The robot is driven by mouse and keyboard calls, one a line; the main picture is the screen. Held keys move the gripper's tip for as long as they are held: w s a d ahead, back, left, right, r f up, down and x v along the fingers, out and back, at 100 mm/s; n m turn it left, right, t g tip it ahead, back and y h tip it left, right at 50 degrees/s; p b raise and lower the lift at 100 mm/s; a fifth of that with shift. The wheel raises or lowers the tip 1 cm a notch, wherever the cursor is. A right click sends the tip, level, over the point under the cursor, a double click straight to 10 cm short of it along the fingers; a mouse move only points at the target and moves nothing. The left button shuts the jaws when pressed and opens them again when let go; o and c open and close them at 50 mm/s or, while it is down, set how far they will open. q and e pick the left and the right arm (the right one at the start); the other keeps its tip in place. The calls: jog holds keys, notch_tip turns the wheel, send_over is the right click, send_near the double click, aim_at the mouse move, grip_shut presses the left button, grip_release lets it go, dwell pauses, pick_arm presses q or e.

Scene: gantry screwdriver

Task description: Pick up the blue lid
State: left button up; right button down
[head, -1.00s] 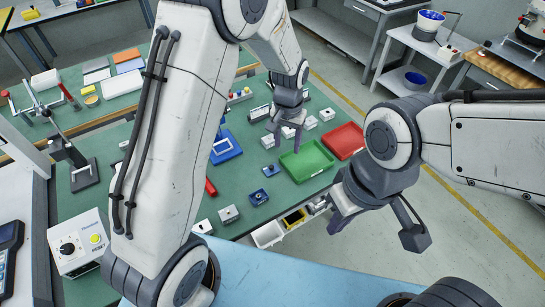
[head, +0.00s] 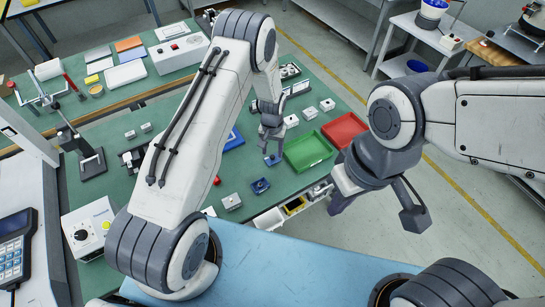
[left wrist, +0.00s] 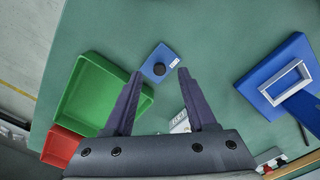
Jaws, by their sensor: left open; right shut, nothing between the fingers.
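The blue lid (head: 272,160) lies flat on the green bench, left of the green tray. In the left wrist view the lid (left wrist: 164,52) is a small blue square with a dark round knob, seen beyond and between my fingertips. My left gripper (head: 270,150) is open and empty, pointing down just over the lid; its fingers (left wrist: 158,72) stand either side of the knob in the picture. I cannot tell the exact height left between them. My right gripper (head: 382,205) is shut and empty, off the bench's right side.
The green tray (head: 308,151) and red tray (head: 344,130) stand right of the lid. A blue box with a dark opening (head: 260,186) and a grey block (head: 231,202) sit nearer me. A blue fixture (left wrist: 286,72) stands on the other side.

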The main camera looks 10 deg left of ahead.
aim_at(272, 158)
pick_arm(q)
jog(key=shift+f, duration=1.2)
grip_shut()
jog(key=shift+r, duration=0.1)
